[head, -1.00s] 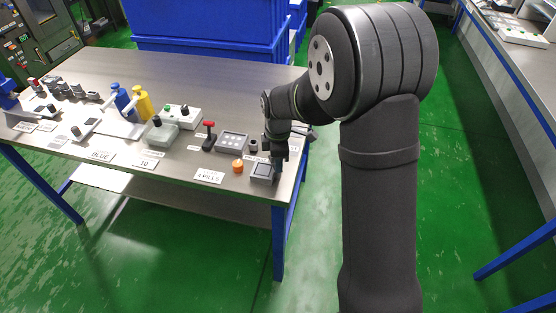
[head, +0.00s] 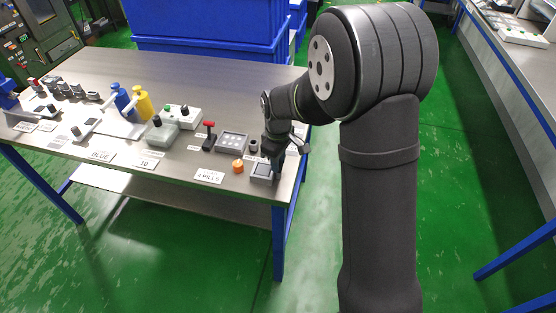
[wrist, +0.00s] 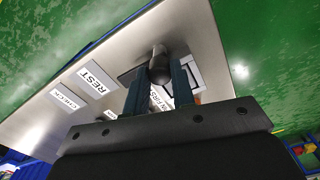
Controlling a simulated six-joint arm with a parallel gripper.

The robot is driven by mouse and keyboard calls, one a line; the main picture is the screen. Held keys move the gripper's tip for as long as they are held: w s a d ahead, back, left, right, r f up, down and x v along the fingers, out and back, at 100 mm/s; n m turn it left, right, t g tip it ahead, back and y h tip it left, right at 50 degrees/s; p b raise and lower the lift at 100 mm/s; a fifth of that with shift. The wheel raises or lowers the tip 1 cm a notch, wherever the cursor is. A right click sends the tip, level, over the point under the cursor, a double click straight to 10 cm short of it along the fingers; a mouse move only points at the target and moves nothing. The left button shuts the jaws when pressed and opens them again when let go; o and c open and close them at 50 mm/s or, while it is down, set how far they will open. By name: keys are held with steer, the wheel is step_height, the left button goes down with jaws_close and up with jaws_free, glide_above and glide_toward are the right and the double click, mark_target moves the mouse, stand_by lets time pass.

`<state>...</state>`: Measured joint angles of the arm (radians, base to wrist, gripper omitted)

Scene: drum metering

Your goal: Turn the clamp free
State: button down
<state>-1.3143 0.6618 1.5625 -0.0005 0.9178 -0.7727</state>
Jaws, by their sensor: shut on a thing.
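The table edge is close on the right.

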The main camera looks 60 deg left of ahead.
stand_by(0.4)
steer(key=c, duration=1.2)
jaws_free()
step_height(320, 180, up, 18)
steer(key=shift+f, duration=0.25)
steer(key=shift+f, duration=0.15)
step_height(320, 180, down, 17)
steer(key=shift+f, duration=0.1)
